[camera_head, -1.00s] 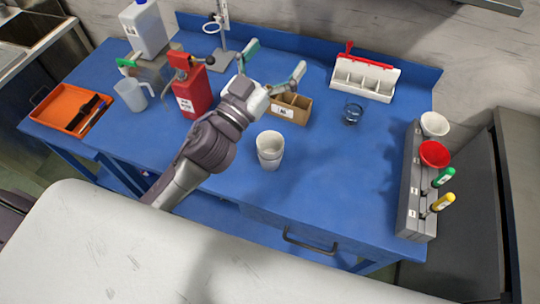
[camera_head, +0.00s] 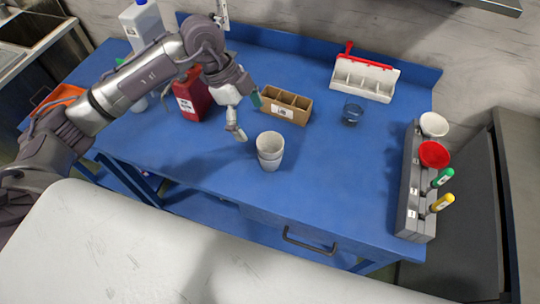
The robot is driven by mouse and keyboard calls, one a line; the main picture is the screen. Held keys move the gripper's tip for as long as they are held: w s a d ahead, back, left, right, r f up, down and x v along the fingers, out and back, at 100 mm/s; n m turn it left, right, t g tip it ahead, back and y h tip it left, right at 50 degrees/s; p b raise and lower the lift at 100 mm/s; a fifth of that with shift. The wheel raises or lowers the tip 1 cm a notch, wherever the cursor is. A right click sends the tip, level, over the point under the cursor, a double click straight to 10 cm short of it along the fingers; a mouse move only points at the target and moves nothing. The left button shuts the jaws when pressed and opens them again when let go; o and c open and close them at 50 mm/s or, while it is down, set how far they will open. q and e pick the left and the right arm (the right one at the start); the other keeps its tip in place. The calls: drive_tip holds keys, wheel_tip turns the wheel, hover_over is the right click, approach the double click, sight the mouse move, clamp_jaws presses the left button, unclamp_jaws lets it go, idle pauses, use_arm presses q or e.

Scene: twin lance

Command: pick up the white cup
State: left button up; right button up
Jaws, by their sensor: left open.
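The white cup (camera_head: 270,151) stands upright on the blue table, near the middle of its front half. It looks like two cups stacked, one rim just above another. My left gripper (camera_head: 248,118) reaches in from the left, just up and left of the cup in the picture. Its fingers are spread, one near the cardboard box and one nearer the cup, with nothing between them. It appears apart from the cup. My right gripper is out of view.
A cardboard divided box (camera_head: 285,105) stands just behind the gripper. A red canister (camera_head: 192,102) is partly behind my left arm. A grey rack (camera_head: 409,190) lines the right edge. The table right of the cup is clear.

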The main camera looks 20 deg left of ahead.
sight(262, 138)
use_arm(q)
drive_tip(key=p+x, duration=0.1)
drive_tip(key=x, duration=0.5)
drive_tip(key=shift+d+f, duration=0.3)
drive_tip(key=shift+d, duration=0.05)
drive_tip(key=p+x, duration=0.1)
drive_tip(key=x, duration=0.1)
drive_tip(key=p+x, duration=0.1)
drive_tip(key=x, duration=0.1)
drive_tip(key=shift+s+d+f, duration=0.2)
drive_tip(key=shift+d+f, duration=0.05)
drive_tip(key=shift+f, duration=0.1)
drive_tip(key=shift+d+f, duration=0.1)
drive_tip(key=shift+f, duration=0.2)
drive_tip(key=c, duration=1.1)
